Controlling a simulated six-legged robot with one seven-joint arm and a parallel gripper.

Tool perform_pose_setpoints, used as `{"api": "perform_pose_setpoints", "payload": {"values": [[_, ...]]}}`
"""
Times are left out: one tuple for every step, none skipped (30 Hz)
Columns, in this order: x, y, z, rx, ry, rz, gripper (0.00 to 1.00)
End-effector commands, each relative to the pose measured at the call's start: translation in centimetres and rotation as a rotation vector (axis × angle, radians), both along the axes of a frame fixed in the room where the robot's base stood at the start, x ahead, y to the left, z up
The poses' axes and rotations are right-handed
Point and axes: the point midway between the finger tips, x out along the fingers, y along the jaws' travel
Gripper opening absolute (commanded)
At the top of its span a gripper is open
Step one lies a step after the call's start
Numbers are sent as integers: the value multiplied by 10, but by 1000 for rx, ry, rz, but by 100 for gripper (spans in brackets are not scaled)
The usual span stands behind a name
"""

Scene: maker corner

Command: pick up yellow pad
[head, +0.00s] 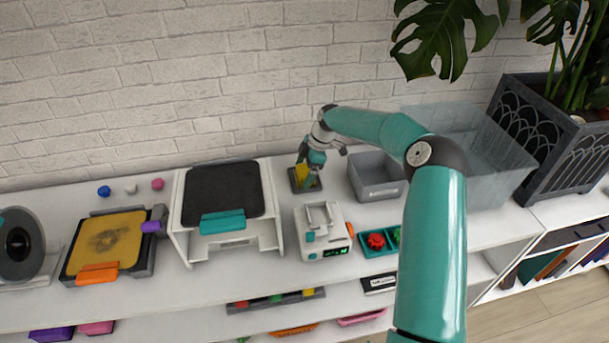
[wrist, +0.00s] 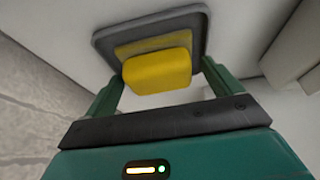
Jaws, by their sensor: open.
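The yellow pad (head: 302,172) stands on a small dark grey tray (head: 294,185) at the back of the white shelf top, close to the brick wall. In the wrist view the yellow pad (wrist: 157,73) shows as a rounded block over the dark tray (wrist: 107,41). My gripper (head: 308,180) is at the pad from above, and its fingers hide part of it in the head view. In the wrist view my gripper (wrist: 160,86) has its two green fingers apart, one on each side of the pad. Gaps show between the pad and the fingers.
A grey bin (head: 376,185) stands just right of the tray, with a large clear box (head: 480,150) beyond it. A white device (head: 322,232) stands in front, and a black-topped machine (head: 222,190) to the left. The shelf's front strip is mostly clear.

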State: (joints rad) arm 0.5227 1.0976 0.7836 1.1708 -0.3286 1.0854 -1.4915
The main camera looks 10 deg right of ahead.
Motion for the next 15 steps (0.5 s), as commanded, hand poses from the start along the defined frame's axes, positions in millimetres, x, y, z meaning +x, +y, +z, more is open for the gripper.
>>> {"api": "perform_pose_setpoints", "payload": {"values": [[0, 0, 0, 0, -1, 0, 91], [0, 0, 0, 0, -1, 0, 91], [0, 0, 1, 0, -1, 0, 89], [0, -1, 1, 0, 0, 0, 83], [0, -1, 1, 0, 0, 0, 77], [0, -1, 1, -1, 0, 0, 69], [0, -1, 1, -1, 0, 0, 63], [0, -1, 1, -1, 0, 0, 58], [0, -1, 1, -1, 0, 0, 53], [0, -1, 1, -1, -1, 0, 53], [0, -1, 1, -1, -1, 0, 53], [0, -1, 1, -1, -1, 0, 53], [0, -1, 1, -1, -1, 0, 53], [0, -1, 1, -1, -1, 0, 53], [0, -1, 1, -1, -1, 0, 53]]}}
